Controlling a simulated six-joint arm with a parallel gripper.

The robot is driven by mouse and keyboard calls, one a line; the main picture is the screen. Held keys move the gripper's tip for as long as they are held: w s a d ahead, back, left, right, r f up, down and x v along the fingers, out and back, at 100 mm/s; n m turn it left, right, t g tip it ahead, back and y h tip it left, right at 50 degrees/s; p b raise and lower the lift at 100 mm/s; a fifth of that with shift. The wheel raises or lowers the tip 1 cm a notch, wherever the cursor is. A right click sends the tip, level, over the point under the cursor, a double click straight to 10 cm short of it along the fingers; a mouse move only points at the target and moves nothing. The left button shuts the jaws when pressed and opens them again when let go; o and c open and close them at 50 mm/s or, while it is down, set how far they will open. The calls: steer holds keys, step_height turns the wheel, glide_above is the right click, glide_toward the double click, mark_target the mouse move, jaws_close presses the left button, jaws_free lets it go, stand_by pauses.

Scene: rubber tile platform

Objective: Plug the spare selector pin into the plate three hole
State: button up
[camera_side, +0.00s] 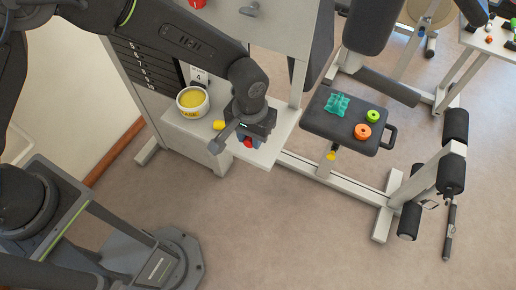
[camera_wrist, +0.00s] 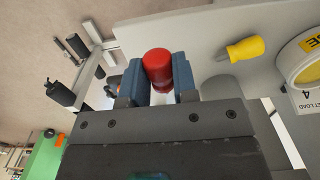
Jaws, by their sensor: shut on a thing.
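My gripper (camera_side: 254,136) is over the white ledge of the weight machine in the side view. In the wrist view its two blue-grey fingers (camera_wrist: 160,84) are shut on the red-knobbed selector pin (camera_wrist: 157,66). The red knob also shows below the gripper in the side view (camera_side: 248,143); the pin's shaft is hidden. The dark weight stack (camera_side: 150,66) with white plate numbers stands left of the gripper, apart from it. The plate three hole cannot be made out. The stack is not clear in the wrist view.
A white bowl with yellow contents (camera_side: 193,102) and a yellow-handled object (camera_wrist: 245,48) sit on the ledge (camera_side: 182,126) beside the gripper. A numbered load sign (camera_side: 199,76) stands behind the bowl. A bench seat (camera_side: 340,122) holds green and orange discs at right.

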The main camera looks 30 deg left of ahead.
mark_target(258, 157)
steer(key=shift+s+d+f, duration=0.15)
steer(key=shift+d+f, duration=0.55)
steer(key=shift+d, duration=0.25)
steer(key=shift+f, duration=1.65)
steer(key=shift+f, duration=0.2)
steer(key=o, duration=0.9)
step_height(258, 157, up, 14)
